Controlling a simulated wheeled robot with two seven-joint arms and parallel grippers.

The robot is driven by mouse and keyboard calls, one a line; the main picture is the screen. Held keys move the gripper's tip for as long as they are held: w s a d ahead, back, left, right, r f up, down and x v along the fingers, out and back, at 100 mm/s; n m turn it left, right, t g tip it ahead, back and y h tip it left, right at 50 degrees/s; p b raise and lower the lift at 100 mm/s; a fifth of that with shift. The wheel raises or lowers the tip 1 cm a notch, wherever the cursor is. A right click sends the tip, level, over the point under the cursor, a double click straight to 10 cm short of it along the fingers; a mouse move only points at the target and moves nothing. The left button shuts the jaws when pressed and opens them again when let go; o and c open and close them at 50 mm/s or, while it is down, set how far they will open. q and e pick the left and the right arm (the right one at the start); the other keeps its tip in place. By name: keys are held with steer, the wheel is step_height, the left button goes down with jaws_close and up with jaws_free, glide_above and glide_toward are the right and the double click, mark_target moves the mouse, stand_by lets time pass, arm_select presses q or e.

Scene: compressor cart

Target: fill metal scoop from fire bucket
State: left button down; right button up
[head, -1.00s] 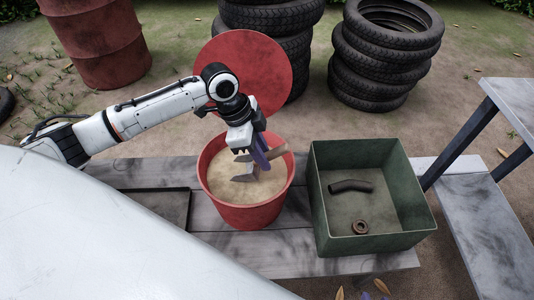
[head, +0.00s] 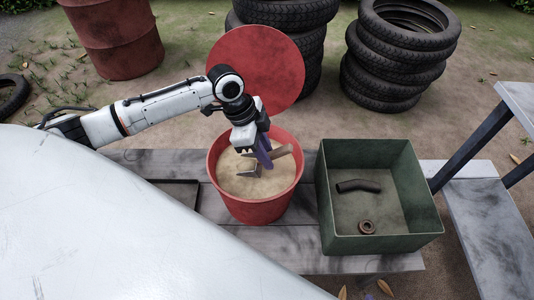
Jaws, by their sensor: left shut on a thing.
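The red fire bucket (head: 253,209) stands on a grey wooden bench, filled with pale sand (head: 240,184). Its round red lid (head: 256,68) is raised behind it. My left gripper (head: 264,152) reaches down over the bucket from the left and is shut on the metal scoop (head: 279,155). The scoop is tilted inside the rim, its lower end at the sand. I cannot tell how deep it is or how much sand it holds. My right gripper is not in view.
A green open box (head: 325,205) right of the bucket holds a black hose piece (head: 358,186) and a rusty ring (head: 366,227). Tyre stacks (head: 395,70) and a rusty red barrel (head: 115,40) stand behind. A metal table (head: 518,95) stands at the right.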

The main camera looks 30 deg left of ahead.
arm_select(q)
steer(key=shift+a, duration=0.1)
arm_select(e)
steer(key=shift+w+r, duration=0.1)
